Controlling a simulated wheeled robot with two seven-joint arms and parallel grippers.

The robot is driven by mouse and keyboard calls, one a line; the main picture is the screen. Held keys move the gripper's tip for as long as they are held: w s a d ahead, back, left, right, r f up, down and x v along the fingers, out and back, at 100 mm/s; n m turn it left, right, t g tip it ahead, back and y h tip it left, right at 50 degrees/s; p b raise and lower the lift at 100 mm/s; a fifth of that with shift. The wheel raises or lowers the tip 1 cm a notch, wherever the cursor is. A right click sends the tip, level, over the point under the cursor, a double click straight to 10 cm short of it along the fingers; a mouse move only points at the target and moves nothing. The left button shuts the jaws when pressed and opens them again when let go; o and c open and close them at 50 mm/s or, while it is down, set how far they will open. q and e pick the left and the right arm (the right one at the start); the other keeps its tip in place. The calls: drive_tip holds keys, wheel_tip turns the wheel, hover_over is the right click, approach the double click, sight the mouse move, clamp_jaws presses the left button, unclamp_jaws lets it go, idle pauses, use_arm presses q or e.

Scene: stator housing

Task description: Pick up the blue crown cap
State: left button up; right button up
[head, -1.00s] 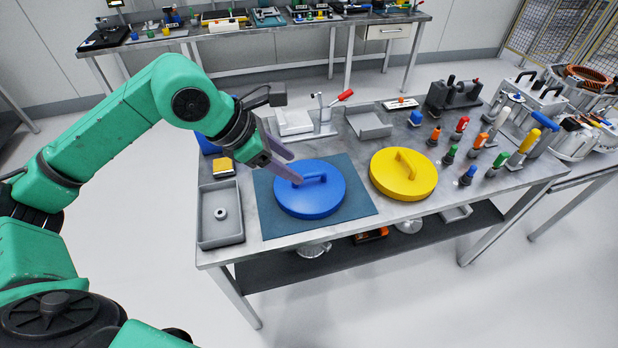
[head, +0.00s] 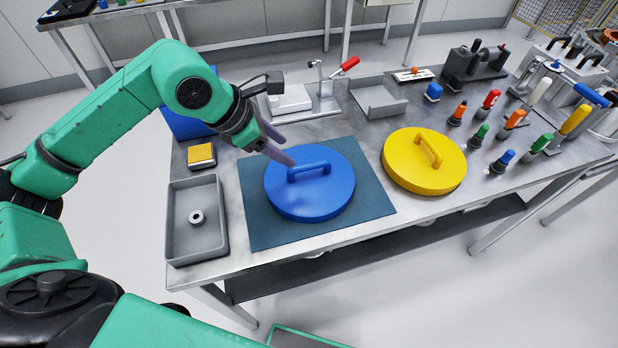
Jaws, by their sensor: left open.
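The blue crown cap (head: 315,195) is a round disc with a raised bar handle (head: 308,171) on top. It lies flat on a dark teal mat (head: 262,228) on the metal workbench. My left gripper (head: 286,151) is open, with its two grey fingers reaching over the cap's upper left part, just left of the handle. Nothing is between the fingers. Whether a fingertip touches the cap I cannot tell. My right gripper is not in view.
A yellow disc with a handle (head: 425,175) lies right of the mat. A grey tray (head: 179,243) with a ring inside stands left. A toggle clamp fixture (head: 318,97) and a grey bracket (head: 379,99) stand behind. Several coloured-handled tools stand at the right.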

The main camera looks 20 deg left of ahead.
sight(308, 165)
use_arm(q)
drive_tip(key=p+x, duration=0.4)
drive_tip(key=x, duration=0.8)
drive_tip(key=shift+w+p, duration=0.15)
drive_tip(key=shift+p, duration=0.2)
drive_tip(key=shift+f, duration=0.15)
clamp_jaws()
